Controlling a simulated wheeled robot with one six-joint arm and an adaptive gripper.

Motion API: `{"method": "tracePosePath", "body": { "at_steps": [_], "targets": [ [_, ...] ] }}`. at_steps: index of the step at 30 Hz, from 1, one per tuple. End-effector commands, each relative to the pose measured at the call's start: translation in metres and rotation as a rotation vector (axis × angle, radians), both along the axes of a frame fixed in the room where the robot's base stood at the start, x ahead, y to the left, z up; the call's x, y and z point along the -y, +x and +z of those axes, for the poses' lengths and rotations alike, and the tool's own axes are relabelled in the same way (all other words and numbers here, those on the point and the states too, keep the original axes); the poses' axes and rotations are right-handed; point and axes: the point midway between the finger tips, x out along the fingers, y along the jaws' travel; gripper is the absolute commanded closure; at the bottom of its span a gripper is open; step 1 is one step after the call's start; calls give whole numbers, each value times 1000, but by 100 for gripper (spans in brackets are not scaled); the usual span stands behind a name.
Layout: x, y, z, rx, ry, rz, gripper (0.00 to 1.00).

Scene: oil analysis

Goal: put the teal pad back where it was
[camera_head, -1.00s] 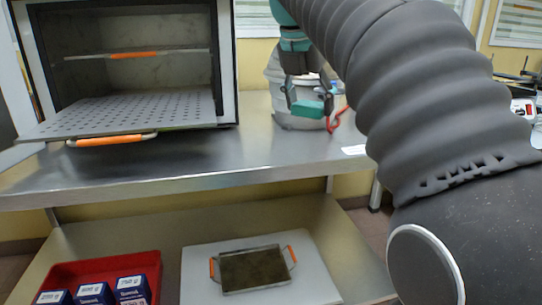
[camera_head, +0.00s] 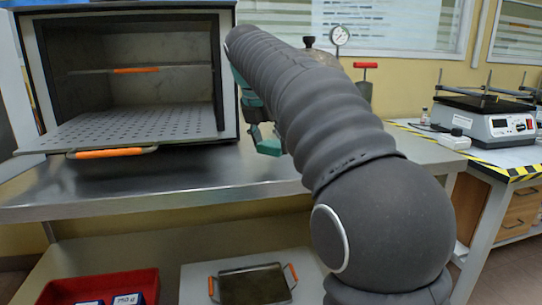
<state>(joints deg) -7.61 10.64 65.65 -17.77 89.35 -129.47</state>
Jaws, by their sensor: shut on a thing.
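The pad shows as a small teal block at the fingertips, partly hidden by the fingers and my arm. The place where the pad was before cannot be made out.
An open oven (camera_head: 226,60) stands at the left, its perforated shelf (camera_head: 130,128) pulled out over the steel bench (camera_head: 160,178). A lower shelf holds a red bin (camera_head: 145,280) and a tray with orange handles (camera_head: 252,286).

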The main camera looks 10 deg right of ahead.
Motion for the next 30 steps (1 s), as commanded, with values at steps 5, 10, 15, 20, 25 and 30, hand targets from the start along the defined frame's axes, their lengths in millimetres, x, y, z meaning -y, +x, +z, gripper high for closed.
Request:
{"method": "tracePosePath", "body": {
  "at_steps": [5,10,15,20,25,30],
  "targets": [
    [0,-1,-28,-2,0,1,66],
    [0,-1,-30,0,0,1,66],
    [0,-1,-31,-1,0,1,66],
    [0,-1,-33,-1,0,1,21],
    [0,-1,-33,-1,0,1,8],
    [0,-1,-33,-2,0,1,8]
  ]
}}
